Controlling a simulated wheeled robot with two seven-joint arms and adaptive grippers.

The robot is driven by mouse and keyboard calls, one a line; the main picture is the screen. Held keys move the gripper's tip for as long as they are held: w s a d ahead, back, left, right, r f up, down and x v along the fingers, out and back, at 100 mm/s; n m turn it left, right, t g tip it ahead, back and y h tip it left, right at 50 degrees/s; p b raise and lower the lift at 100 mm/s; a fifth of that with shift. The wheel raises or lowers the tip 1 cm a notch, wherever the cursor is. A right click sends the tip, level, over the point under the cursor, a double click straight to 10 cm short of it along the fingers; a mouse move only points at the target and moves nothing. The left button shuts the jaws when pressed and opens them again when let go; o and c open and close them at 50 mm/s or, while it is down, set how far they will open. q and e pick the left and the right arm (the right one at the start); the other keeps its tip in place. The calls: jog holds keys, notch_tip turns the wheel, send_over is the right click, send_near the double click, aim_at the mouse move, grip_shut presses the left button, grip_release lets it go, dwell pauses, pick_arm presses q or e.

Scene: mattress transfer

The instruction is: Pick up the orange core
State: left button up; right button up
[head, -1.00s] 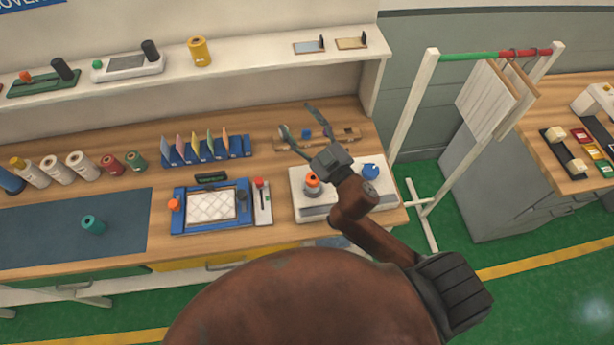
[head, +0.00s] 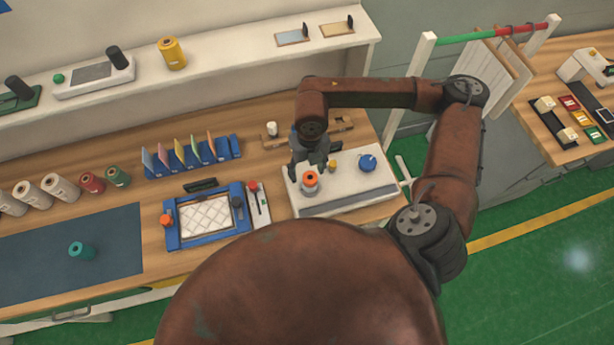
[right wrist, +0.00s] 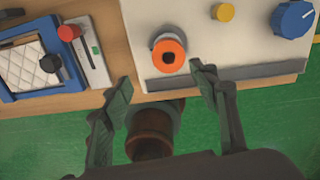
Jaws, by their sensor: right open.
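The orange core (head: 310,179) sits in a grey round holder on the white box (head: 345,197). In the right wrist view the orange core (right wrist: 168,56) shows from above as a ring with a dark hole. My right gripper (head: 314,160) is open and empty, pointing down over the white box, close to the core. In the right wrist view its two fingers (right wrist: 161,77) are spread apart, with the core just beyond and between their tips. I cannot tell whether a finger touches it. My left gripper is not in view.
The white box also carries a blue knob (head: 367,162) and a small yellow button (right wrist: 223,12). A blue frame (head: 172,238) with a quilted white pad (head: 206,216) lies left of it. A rack of colored cards (head: 190,160) stands behind. The dark mat (head: 60,250) is mostly clear.

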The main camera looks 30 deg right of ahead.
aim_at(310, 178)
jog(key=shift+w+d+f, duration=0.15)
jog(key=shift+d+f, duration=0.15)
jog(key=shift+f, duration=0.2)
jog(key=shift+w+d+f, duration=0.1)
jog(key=shift+d+f, duration=0.2)
jog(key=shift+f, duration=0.2)
notch_tip(310, 178, down, 4)
jog(key=shift+w+d+f+p, duration=0.1)
jog(key=shift+f+p, duration=0.05)
jog(key=shift+p, duration=0.75)
jog(key=shift+f, duration=0.65)
jog(key=shift+c, duration=0.5)
jog(key=c, duration=1.2)
jog(key=shift+c, duration=0.3)
jog(key=shift+r, duration=0.15)
